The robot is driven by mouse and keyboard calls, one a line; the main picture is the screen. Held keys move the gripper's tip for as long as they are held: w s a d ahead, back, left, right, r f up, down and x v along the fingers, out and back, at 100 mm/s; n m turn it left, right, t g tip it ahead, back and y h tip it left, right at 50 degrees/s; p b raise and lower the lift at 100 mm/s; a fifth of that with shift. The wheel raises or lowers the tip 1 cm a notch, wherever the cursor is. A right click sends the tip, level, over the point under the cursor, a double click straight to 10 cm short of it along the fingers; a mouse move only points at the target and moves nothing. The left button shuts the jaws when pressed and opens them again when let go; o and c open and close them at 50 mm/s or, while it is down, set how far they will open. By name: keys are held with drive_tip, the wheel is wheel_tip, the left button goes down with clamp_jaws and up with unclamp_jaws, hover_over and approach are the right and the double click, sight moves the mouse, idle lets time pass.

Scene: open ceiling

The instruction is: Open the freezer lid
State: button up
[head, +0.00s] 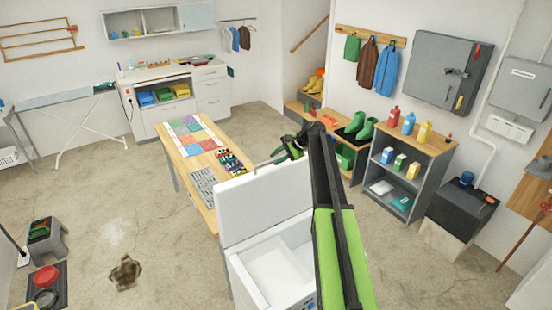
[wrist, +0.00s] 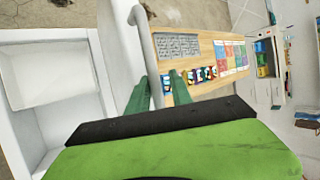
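The white freezer lid (head: 265,200) stands raised, close to upright, at the back of the freezer body (head: 250,270) in the head view. The freezer's white inside shows in both views, also at the left of the wrist view (wrist: 50,78). The lid shows nearly edge-on in the wrist view (wrist: 122,50), with a grey bar handle (wrist: 146,50) along it. My gripper (head: 283,150) is at the lid's top edge. In the wrist view its green fingers (wrist: 160,92) are apart, with the handle's lower end between them; I see no firm grip.
A wooden table (head: 205,160) with a coloured mat, small colourful items and a grey tray stands right behind the lid. A shelf unit with bottles (head: 410,165) and a dark box (head: 460,205) stand to the right.

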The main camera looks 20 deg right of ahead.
drive_tip(key=p+v, duration=0.7)
drive_tip(key=v, duration=0.4)
drive_tip(key=shift+s, duration=0.3)
drive_tip(key=shift+d+r, duration=0.1)
drive_tip(key=s+a+f+n+g+h+b, duration=0.1)
drive_tip(key=s+a+f+n+g+b, duration=0.15)
drive_tip(key=s+a+f+b, duration=0.55)
drive_tip(key=s+a+f+n+g+h+b, duration=0.1)
drive_tip(key=s+a+f+n+b, duration=0.35)
drive_tip(key=a+f, duration=0.6)
drive_tip(key=s+a+f+n+g+h+b, duration=0.1)
drive_tip(key=s+a+f+n+h+b, duration=0.1)
drive_tip(key=s+a+f+b, duration=0.4)
drive_tip(key=s+a+f+n+g+h+b, duration=0.1)
drive_tip(key=s+a+f+n+b, duration=0.4)
drive_tip(key=s, duration=0.7)
wheel_tip(320, 180, down, 2)
drive_tip(key=shift+a+f+n+g+h+b, duration=0.15)
drive_tip(key=shift+a+n+g+h+b, duration=0.2)
drive_tip(key=shift+a+b, duration=0.3)
